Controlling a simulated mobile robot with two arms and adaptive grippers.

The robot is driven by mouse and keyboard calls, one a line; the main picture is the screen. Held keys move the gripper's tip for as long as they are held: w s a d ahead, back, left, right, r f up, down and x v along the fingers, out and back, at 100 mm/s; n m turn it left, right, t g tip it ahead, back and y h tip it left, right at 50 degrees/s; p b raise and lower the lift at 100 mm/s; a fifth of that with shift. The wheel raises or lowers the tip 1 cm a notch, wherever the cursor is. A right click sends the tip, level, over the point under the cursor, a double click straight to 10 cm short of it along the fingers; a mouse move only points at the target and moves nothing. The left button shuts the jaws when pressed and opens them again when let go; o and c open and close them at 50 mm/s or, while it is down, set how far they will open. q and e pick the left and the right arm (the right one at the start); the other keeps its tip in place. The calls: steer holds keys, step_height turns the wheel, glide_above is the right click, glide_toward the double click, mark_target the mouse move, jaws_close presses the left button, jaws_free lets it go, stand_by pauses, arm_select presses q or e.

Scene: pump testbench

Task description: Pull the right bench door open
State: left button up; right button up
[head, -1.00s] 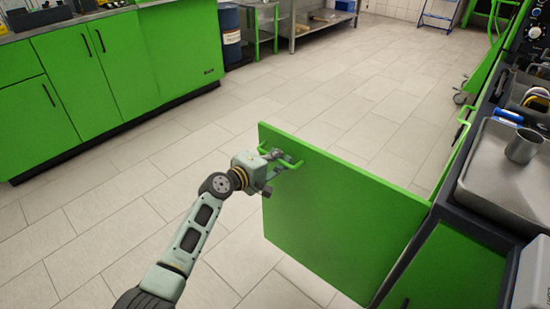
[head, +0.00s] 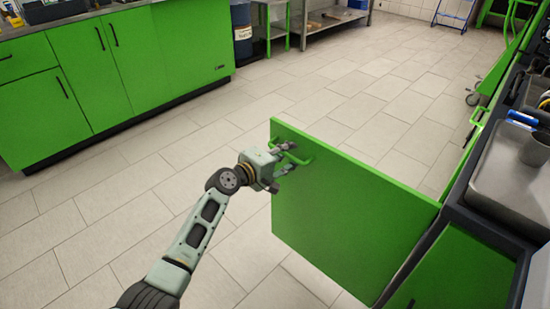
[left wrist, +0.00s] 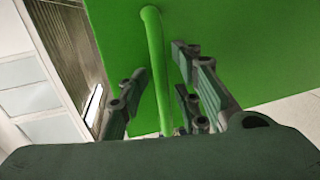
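The right bench door (head: 350,210) is a green panel swung out wide from the bench on the right, roughly square to it. Its green bar handle (head: 305,160) sits near the door's free edge. My left gripper (head: 290,158) is at this handle, with one finger on each side of it. My right gripper is not in view.
The bench on the right carries a metal sink tray (head: 505,180) with a cup (head: 536,150). Another green bench door (head: 455,270) is shut at the lower right. Green cabinets (head: 90,85) stand at the left. The tiled floor (head: 150,200) between is clear.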

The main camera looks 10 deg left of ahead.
arm_select(q)
steer(key=v, duration=1.1)
steer(key=shift+a, duration=0.2)
steer(key=shift+s, duration=0.2)
